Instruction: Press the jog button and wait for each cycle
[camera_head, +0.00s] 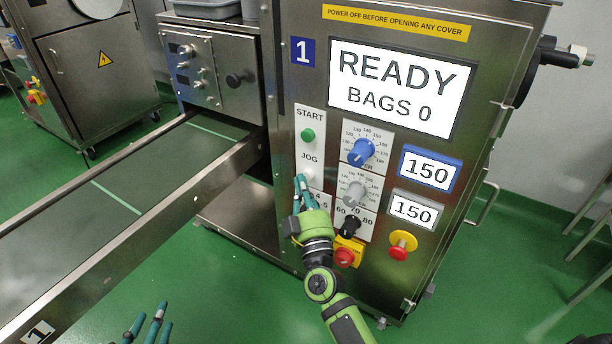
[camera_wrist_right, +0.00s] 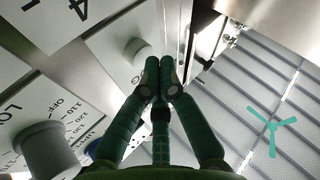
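The packer's front panel has a white label strip with a green START button (camera_head: 308,135) and, below it, the pale JOG button (camera_head: 309,176). My right gripper (camera_head: 299,180) is at the JOG button, its fingertips overlapping the button's left side in the head view. In the right wrist view, its fingers (camera_wrist_right: 161,75) are together and empty, and a pale round button (camera_wrist_right: 136,50) stands just left of the tips. I cannot tell whether they touch. The screen (camera_head: 400,90) reads READY, BAGS 0. My left gripper (camera_head: 150,318) is low at the bottom edge, fingers apart and empty.
A blue knob (camera_head: 361,152), a grey knob (camera_head: 354,193) and a black knob (camera_head: 351,225) sit right of the strip. Red stop buttons (camera_head: 402,246) are lower. Two displays read 150 (camera_head: 430,171). A conveyor (camera_head: 110,195) runs along the left.

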